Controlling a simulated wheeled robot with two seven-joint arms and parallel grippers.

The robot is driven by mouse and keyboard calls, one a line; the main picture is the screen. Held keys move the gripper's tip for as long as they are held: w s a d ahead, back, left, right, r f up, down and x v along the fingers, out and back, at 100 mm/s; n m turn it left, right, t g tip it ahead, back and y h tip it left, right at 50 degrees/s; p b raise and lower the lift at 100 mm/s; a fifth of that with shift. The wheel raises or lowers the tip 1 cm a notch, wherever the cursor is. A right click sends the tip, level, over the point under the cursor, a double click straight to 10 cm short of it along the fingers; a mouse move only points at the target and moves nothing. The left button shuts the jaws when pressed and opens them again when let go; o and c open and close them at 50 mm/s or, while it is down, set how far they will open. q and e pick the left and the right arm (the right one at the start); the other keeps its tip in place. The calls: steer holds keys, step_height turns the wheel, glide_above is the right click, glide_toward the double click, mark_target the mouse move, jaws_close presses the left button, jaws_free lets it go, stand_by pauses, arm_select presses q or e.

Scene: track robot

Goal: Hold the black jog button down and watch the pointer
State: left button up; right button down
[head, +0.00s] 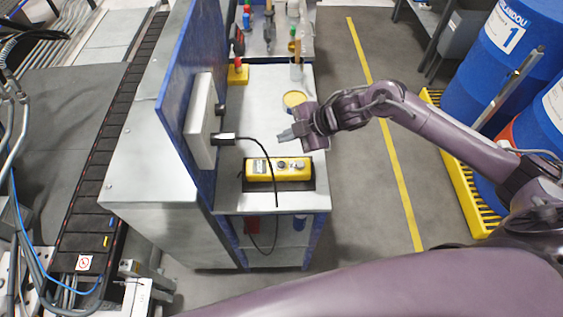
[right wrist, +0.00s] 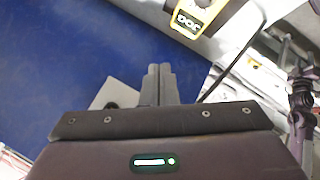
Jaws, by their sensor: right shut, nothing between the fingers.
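The yellow control box (head: 292,177) lies on a dark mat on the workbench. In the right wrist view part of the yellow box (right wrist: 207,18) shows at the top edge, with a label reading JOG and a dark round part, cut by the frame. I cannot make out a pointer. My right gripper (head: 284,135) is shut and empty, above and behind the box, apart from it; its fingers (right wrist: 158,85) show together. My left gripper is out of view.
A blue panel (head: 178,70) with a grey case (head: 200,120) stands left of the box. A black cable (head: 268,150) runs from the case past the box. A yellow tin (head: 294,99) and tools stand farther back. Blue drums (head: 510,60) stand at right.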

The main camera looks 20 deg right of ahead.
steer(key=shift+a, duration=0.1)
steer(key=shift+f, duration=0.15)
steer(key=b, duration=0.7)
glide_above(281, 164)
steer(key=d, duration=0.1)
steer(key=f, duration=0.7)
steer(key=shift+s+d+f, duration=0.1)
steer(key=shift+s+f, duration=0.1)
steer(key=shift+f, duration=0.6)
stand_by(0.5)
steer(key=shift+f+b, duration=0.4)
